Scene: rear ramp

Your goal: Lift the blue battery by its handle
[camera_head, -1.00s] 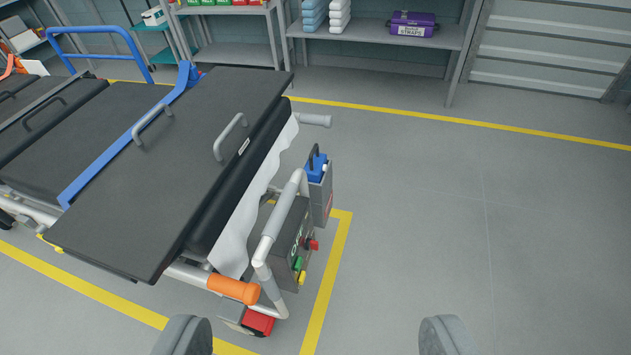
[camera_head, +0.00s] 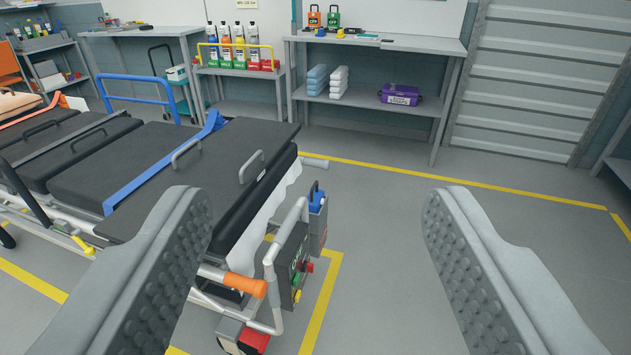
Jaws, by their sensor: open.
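The blue battery (camera_head: 317,203) is a small grey and blue block with a dark handle on top. It sits at the foot end of the stretcher (camera_head: 135,179), behind a control box (camera_head: 292,260) with red, green and yellow buttons. The white tube frame (camera_head: 270,262) stands just to its left and partly in front. My gripper (camera_head: 315,225) is open, its two ribbed grey fingers wide apart at the left and right of the view. Nothing is between the fingertips up close; the battery is farther off, seen in the gap between them.
An orange grip (camera_head: 232,279) juts from the stretcher's near end. A shelf (camera_head: 385,95) with a purple case (camera_head: 399,94) stands at the back wall. Yellow lines (camera_head: 480,185) mark the floor. The floor right of the battery is clear.

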